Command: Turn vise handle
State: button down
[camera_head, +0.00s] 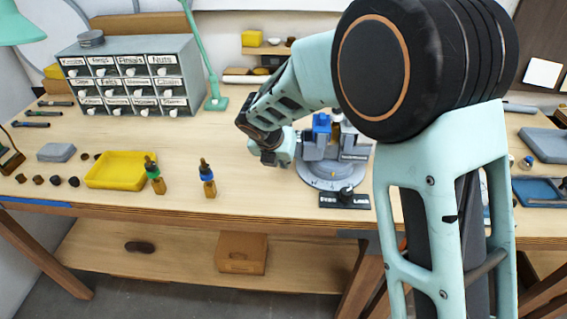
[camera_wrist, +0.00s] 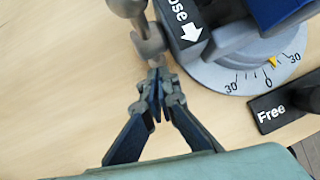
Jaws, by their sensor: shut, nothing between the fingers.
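The grey vise (camera_head: 322,172) stands on the bench with a blue part on top. In the wrist view its round base (camera_wrist: 235,80) carries an angle scale with a yellow pointer a little right of 0. A block on it is marked "...ose" with an arrow. The grey vise handle (camera_wrist: 145,38) sticks out beside that block, with a round knob at its upper end. My gripper (camera_wrist: 155,78) is shut and empty, its tips right at the handle's lower end; I cannot tell whether they touch. In the head view my gripper (camera_head: 272,156) is left of the vise and the handle is hard to make out.
A black plate marked "Free" (camera_wrist: 275,112) with a lever lies at the vise's front. Two small bottles (camera_head: 207,178) and a yellow tray (camera_head: 121,170) stand to the left. A labelled drawer cabinet (camera_head: 132,80) is behind. The bench between bottles and vise is clear.

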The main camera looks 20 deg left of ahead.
jog(key=shift+w+a+f+t+b, duration=0.1)
jog(key=shift+f+t+b, duration=0.25)
jog(key=shift+b, duration=1.4)
jog(key=shift+w+f+t+b, duration=0.1)
jog(key=shift+t+b, duration=0.45)
jog(key=shift+b, duration=1.2)
jog(key=shift+b, duration=0.35)
